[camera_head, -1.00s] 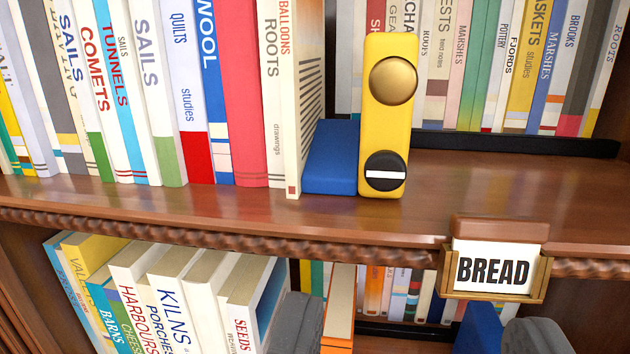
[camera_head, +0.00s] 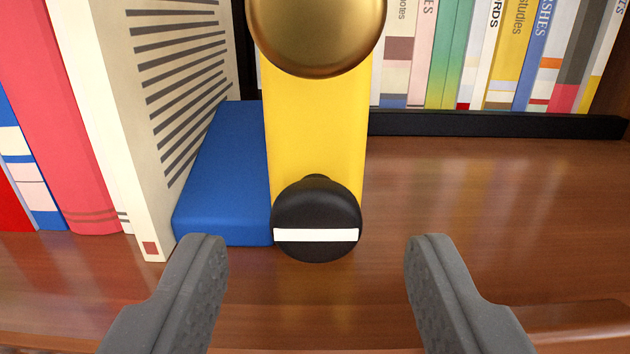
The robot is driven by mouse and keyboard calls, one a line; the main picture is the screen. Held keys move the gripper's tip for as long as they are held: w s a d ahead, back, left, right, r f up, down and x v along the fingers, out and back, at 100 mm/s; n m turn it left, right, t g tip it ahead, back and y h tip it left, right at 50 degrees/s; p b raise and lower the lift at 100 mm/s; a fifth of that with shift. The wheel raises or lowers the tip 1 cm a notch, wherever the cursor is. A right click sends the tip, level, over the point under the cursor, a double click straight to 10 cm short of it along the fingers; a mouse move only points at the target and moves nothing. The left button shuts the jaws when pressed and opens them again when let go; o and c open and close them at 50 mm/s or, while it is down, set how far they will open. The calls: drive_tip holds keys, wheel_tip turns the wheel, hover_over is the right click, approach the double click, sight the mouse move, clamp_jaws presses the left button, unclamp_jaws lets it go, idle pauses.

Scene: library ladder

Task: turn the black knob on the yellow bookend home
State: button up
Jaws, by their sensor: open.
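The yellow bookend (camera_head: 318,130) stands upright on the wooden shelf, near the middle of the view. A round brass knob (camera_head: 316,28) is on its upper part, cut off by the top edge. The black knob (camera_head: 316,212) is low on its front, with a white bar across it lying level. My gripper (camera_head: 316,250) is open, one grey finger on the left and one on the right, both lower in the picture than the black knob. Nothing is between the fingers; they appear apart from the knob and nearer to me.
A blue block (camera_head: 225,180) lies against the bookend's left side. A cream striped book (camera_head: 135,110) and a red book (camera_head: 75,120) stand further left. More books (camera_head: 500,55) line the back behind a black rail (camera_head: 490,124). The shelf (camera_head: 480,200) right of the bookend is bare.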

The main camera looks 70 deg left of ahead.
sight(316, 210)
drive_tip(key=shift+w+a+r, duration=0.1)
drive_tip(key=shift+w+a, duration=0.25)
drive_tip(key=shift+a, duration=0.3)
drive_tip(key=shift+w+a, duration=0.15)
drive_tip(key=shift+a, duration=0.25)
drive_tip(key=c, duration=1)
